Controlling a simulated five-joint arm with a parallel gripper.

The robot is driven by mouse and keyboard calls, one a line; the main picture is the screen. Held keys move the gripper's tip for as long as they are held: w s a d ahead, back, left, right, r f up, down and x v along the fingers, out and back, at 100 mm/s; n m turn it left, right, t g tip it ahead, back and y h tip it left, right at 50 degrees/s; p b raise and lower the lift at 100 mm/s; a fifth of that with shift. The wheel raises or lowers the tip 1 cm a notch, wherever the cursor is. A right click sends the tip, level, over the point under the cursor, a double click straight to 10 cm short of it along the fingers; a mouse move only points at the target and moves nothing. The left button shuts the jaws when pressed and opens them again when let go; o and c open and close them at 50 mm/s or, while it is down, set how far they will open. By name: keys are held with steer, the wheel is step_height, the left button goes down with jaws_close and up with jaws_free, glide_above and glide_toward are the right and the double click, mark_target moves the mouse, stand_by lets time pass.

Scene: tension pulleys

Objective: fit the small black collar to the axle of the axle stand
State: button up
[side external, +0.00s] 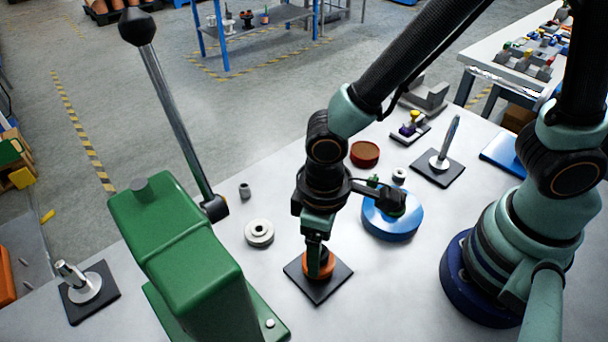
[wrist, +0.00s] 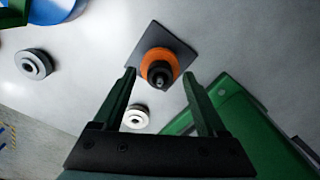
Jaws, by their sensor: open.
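The axle stand is a dark square plate (side external: 318,289) on the bench, with an orange pulley (side external: 326,268) around its axle. In the wrist view, the orange pulley (wrist: 149,57) has a small black collar (wrist: 158,71) on top of it, around the axle, whose tip shows at its centre. My gripper (side external: 314,243) points down over this stand. In the wrist view, my gripper's fingers (wrist: 159,74) are open, one on each side of the collar and apart from it. In the side view my fingers mostly hide the collar and axle.
A green lever press (side external: 180,240) stands left of my gripper. A pale ring (side external: 259,233), small grey collar (side external: 245,190), blue pulley (side external: 400,225) and red-brown disc (side external: 365,153) lie around. Other stands are at left (side external: 88,290) and back right (side external: 440,165).

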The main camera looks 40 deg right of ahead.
step_height(320, 180, up, 12)
steer(key=shift+f, duration=0.2)
steer(key=shift+w+d, duration=0.1)
steer(key=w+d+r+m+t, duration=0.2)
steer(key=w+d+r+m, duration=0.1)
steer(key=d, duration=0.7)
steer(key=w+d+r+m+t, duration=0.3)
steer(key=d+r, duration=0.1)
steer(key=d, duration=0.7)
steer(key=shift+r+t, duration=0.3)
steer(key=shift+r, duration=0.05)
steer(key=shift+w+a, duration=0.1)
stand_by(1.0)
